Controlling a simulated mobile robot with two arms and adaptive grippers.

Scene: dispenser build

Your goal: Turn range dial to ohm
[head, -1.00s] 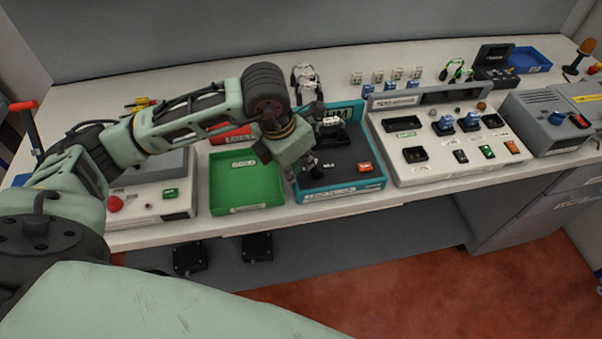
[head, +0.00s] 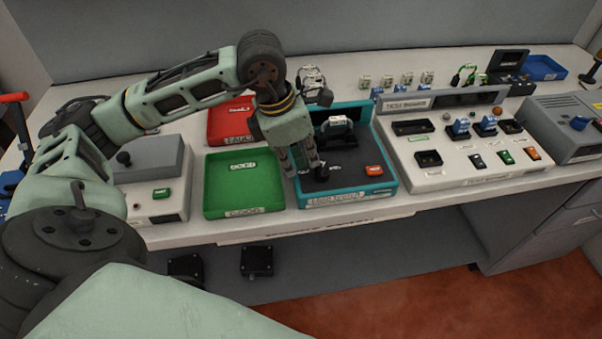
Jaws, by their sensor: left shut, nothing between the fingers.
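My left gripper (head: 312,173) is shut with nothing in it. It points down over the left part of the teal-edged station (head: 391,187), beside a small dark knob-like part (head: 324,171). I cannot tell whether it touches that part. No ohm marking is readable, and I cannot tell which part is the range dial. A blue knob (head: 579,122) shows on the grey machine (head: 545,118) at the far right, away from the gripper. My right gripper is not in view.
A green tray (head: 212,200) and a red tray (head: 222,111) lie left of the teal-edged station. An orange switch (head: 374,170) and a dark fixture (head: 336,128) sit on that station. A white test panel (head: 440,182) stands to its right.

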